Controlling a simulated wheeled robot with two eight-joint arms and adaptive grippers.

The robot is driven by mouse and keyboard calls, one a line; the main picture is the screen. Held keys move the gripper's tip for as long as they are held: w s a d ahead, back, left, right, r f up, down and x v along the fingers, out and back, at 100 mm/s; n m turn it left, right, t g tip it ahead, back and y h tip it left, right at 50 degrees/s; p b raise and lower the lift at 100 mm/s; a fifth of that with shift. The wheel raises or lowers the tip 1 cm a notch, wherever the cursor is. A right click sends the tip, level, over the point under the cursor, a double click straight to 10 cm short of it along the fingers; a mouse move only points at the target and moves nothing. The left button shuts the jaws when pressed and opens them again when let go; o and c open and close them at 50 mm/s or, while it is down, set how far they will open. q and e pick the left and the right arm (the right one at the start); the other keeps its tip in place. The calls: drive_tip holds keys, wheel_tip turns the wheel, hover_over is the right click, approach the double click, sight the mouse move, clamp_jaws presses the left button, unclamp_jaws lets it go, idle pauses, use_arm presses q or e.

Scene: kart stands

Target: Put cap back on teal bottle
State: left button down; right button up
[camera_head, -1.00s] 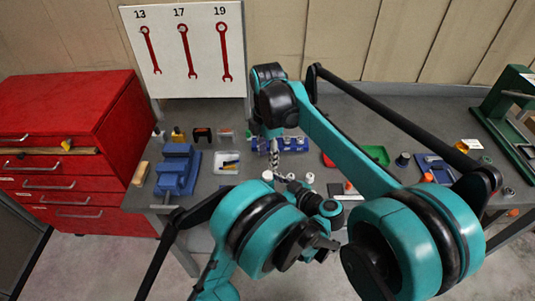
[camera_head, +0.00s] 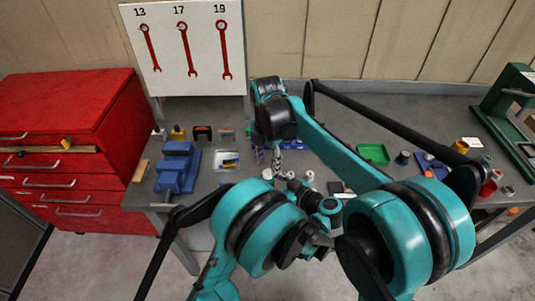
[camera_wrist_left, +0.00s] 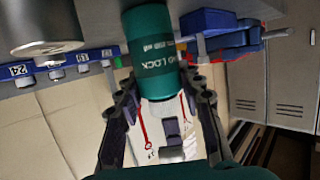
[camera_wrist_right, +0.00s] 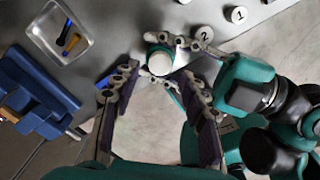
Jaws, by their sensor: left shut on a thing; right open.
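The teal bottle (camera_wrist_left: 150,45), lettered "LOCK", is held in my left gripper (camera_wrist_left: 165,105), whose fingers are on both sides of it. In the right wrist view a round white top (camera_wrist_right: 158,62) shows between the left fingers; I cannot tell whether it is the cap or the bare bottle end. My right gripper (camera_wrist_right: 158,85) is open above the bench's front edge, its fingers spread near the white top. In the head view the arms partly hide both grippers and the bottle.
A blue vise (camera_head: 177,170) stands at the left, beside a clear tray (camera_wrist_right: 58,30) with small tools. White discs marked 2 (camera_wrist_right: 204,34) and 1 (camera_wrist_right: 236,14) lie near the left gripper. A green tray (camera_head: 374,153) is farther right. A red drawer cabinet (camera_head: 60,125) stands left.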

sight(268, 173)
drive_tip(key=shift+f, duration=2.05)
drive_tip(key=shift+c, duration=0.3)
clamp_jaws()
drive_tip(key=shift+m, duration=1.6)
drive_tip(key=shift+o, duration=0.7)
unclamp_jaws()
drive_tip(key=shift+r, duration=2.25)
